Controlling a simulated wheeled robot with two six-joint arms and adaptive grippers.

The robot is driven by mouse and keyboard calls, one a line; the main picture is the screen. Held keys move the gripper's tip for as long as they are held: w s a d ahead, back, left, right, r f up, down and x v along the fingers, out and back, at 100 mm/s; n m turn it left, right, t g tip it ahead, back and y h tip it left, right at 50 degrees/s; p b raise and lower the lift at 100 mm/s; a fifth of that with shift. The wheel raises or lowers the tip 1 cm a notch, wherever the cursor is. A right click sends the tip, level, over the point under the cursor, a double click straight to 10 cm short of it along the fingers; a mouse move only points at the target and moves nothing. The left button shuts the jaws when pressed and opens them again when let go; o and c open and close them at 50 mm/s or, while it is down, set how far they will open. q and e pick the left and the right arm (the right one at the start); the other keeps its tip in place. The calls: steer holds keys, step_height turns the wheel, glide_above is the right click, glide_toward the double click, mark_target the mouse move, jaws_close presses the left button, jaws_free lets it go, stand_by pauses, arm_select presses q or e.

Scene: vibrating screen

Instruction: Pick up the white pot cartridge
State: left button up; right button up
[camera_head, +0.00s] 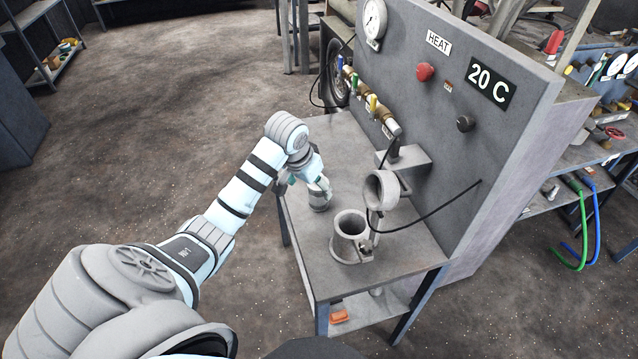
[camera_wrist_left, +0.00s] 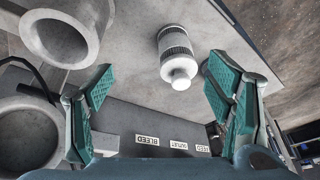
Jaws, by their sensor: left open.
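The white pot cartridge (camera_wrist_left: 177,52) is a pale cylinder with a fine ribbed or mesh side and a white knob at one end. In the head view the cartridge (camera_head: 319,201) stands on the grey bench, left of the pot. My left gripper (camera_head: 312,184) is just above it and partly covers its top. In the left wrist view the teal fingers of the gripper (camera_wrist_left: 157,78) are wide apart. The cartridge lies between their lines, beyond the tips, with nothing gripped. My right gripper is not in view.
An open grey pot (camera_head: 349,248) stands on the bench (camera_head: 300,232), with a tilted round hollow part (camera_head: 381,190) beside it. A panel (camera_head: 425,110) with gauge, valves and a thin black cable rises behind. The bench's left front is clear.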

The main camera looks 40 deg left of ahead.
mark_target(318, 191)
arm_select(q)
steer(key=w+a+r+n, duration=0.1)
steer(key=w+a+r, duration=0.2)
steer(key=r, duration=0.2)
steer(key=b+x, duration=0.1)
steer(key=x, duration=1.2)
steer(key=shift+w+a+f, duration=0.1)
steer(key=shift+w+f, duration=0.1)
steer(key=shift+f, duration=0.05)
steer(key=shift+r, duration=0.1)
steer(key=c, duration=1.8)
steer(key=shift+o, duration=0.2)
steer(key=shift+r, duration=0.1)
